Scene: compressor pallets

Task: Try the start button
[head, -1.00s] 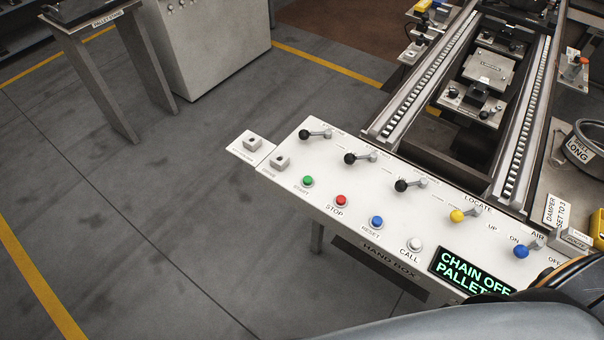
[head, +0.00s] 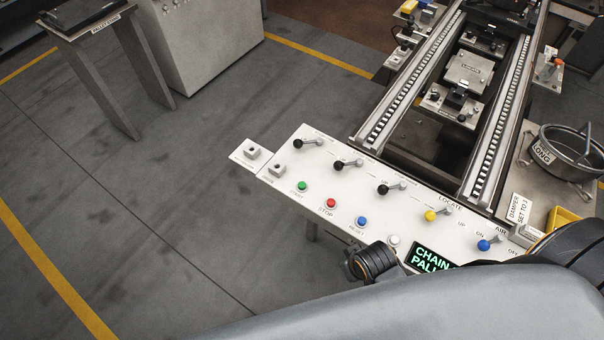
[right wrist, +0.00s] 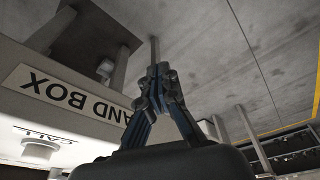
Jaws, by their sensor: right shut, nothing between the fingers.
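The green start button (head: 302,186) sits on the white control panel (head: 322,158), at the left end of a row of buttons. Its label START shows beside it, and nothing covers it in the head view. My right arm comes in from the lower right of the head view, and its dark wrist part lies at the panel's front edge near the white CALL button (head: 394,241). In the right wrist view my right gripper (right wrist: 160,75) is shut and empty, by the panel's front face with the HAND BOX label (right wrist: 65,93). My left gripper is out of view.
A red STOP button (head: 331,203) and a blue RESET button (head: 362,221) sit close to the green one. Several levers (head: 341,164) stand behind the row. The lit display (head: 432,257) is partly hidden by my arm. Open floor lies left of the panel.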

